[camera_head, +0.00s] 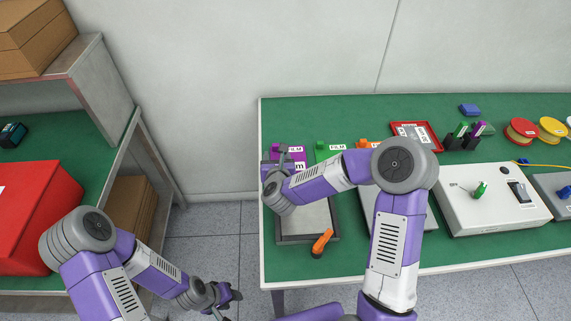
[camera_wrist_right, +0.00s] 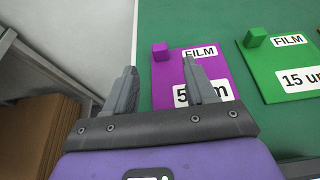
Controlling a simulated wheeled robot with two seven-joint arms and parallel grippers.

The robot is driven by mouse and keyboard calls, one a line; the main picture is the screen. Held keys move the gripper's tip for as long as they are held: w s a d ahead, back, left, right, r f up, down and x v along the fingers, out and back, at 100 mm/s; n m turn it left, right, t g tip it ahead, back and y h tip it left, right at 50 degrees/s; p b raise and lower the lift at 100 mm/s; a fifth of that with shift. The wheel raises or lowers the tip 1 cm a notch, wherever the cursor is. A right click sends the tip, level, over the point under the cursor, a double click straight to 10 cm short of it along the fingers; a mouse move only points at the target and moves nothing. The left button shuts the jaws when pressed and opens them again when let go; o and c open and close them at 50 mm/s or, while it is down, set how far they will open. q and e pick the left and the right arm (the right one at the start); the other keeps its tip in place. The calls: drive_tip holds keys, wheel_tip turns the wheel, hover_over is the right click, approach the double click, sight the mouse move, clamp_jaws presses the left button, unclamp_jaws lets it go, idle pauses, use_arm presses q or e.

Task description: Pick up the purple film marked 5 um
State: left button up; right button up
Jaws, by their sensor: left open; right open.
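The purple film (camera_head: 289,159) lies at the left end of the green table, partly hidden by my right gripper. In the right wrist view the purple film (camera_wrist_right: 220,66) shows a FILM label, a partly covered label starting with 5, and a small purple tab (camera_wrist_right: 160,51) at its corner. My right gripper (camera_wrist_right: 160,68) is open and empty, over the film's left side; the tab appears between its fingertips, and I cannot tell the height gap. In the head view my right gripper (camera_head: 277,161) points toward the film. My left gripper (camera_head: 229,299) is open and empty, low over the floor.
A green film (camera_wrist_right: 285,68) marked 15 um lies right of the purple one. A grey tray (camera_head: 292,239) and an orange-handled tool (camera_head: 322,242) lie nearer. A red tray (camera_head: 434,145), spools and a white box (camera_head: 494,215) are to the right.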

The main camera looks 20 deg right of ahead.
sight(276, 147)
drive_tip(key=b+x, duration=0.1)
drive_tip(key=x, duration=0.6)
drive_tip(key=shift+w+f, duration=0.15)
drive_tip(key=shift+w, duration=0.15)
